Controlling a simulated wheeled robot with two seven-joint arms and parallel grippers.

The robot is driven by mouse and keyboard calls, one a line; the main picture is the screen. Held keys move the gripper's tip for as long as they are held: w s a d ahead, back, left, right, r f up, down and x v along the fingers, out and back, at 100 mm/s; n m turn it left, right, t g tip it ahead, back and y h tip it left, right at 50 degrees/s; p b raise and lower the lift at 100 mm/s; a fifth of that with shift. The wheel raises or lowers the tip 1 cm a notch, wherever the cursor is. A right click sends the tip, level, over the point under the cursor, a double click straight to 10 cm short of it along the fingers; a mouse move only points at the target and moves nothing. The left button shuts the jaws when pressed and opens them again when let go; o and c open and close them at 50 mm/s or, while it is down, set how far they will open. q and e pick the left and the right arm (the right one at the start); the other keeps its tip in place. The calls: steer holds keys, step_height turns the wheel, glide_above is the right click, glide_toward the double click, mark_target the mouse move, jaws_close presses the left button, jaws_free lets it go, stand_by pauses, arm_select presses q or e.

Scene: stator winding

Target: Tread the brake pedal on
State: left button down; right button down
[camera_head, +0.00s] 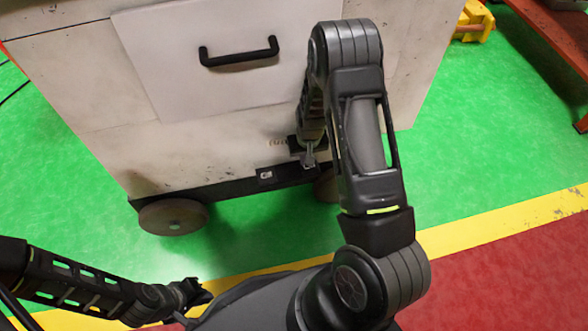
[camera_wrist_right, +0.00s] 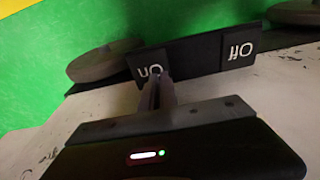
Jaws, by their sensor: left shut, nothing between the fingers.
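The brake pedal is a black bar low on the cart; in the right wrist view the brake pedal (camera_wrist_right: 195,62) carries an "On" label (camera_wrist_right: 149,69) and an "Off" label (camera_wrist_right: 238,50). In the head view one labelled end (camera_head: 265,175) shows left of my right gripper (camera_head: 308,160). My right gripper's fingers (camera_wrist_right: 158,90) are together and empty, with their tips at the edge of the "On" label, partly covering it. I cannot tell whether they touch it. My left gripper (camera_head: 197,293) is shut and empty, low in the head view, away from the cart.
The pale cart (camera_head: 110,150) has a drawer with a black handle (camera_head: 238,53) and a grey wheel (camera_head: 173,216). Green floor surrounds it, with a yellow line (camera_head: 480,231) and red floor in front. An orange frame (camera_head: 556,40) stands at the upper right.

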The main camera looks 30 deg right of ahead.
steer(key=shift+a+f, duration=0.1)
steer(key=shift+f, duration=0.1)
steer(key=shift+r, duration=0.1)
steer(key=shift+r+p, duration=2.7)
steer(key=shift+r, duration=0.85)
steer(key=shift+f, duration=0.1)
steer(key=s+a+f+n+y, duration=0.1)
steer(key=s+a+f, duration=0.25)
steer(key=a, duration=0.35)
steer(key=s+a+f+y, duration=0.1)
steer(key=s+a+f, duration=0.1)
steer(key=s+a, duration=0.45)
steer(key=s+a+r+n+g+y, duration=0.1)
steer(key=s+a+y, duration=0.1)
steer(key=s+a, duration=0.5)
steer(key=s+a+r+y, duration=0.1)
steer(key=s+a, duration=0.3)
steer(key=a, duration=0.6)
step_height(320, 180, up, 18)
steer(key=d+p, duration=0.1)
steer(key=p, duration=1.7)
steer(key=shift+w+r, duration=0.15)
steer(key=shift+w, duration=0.1)
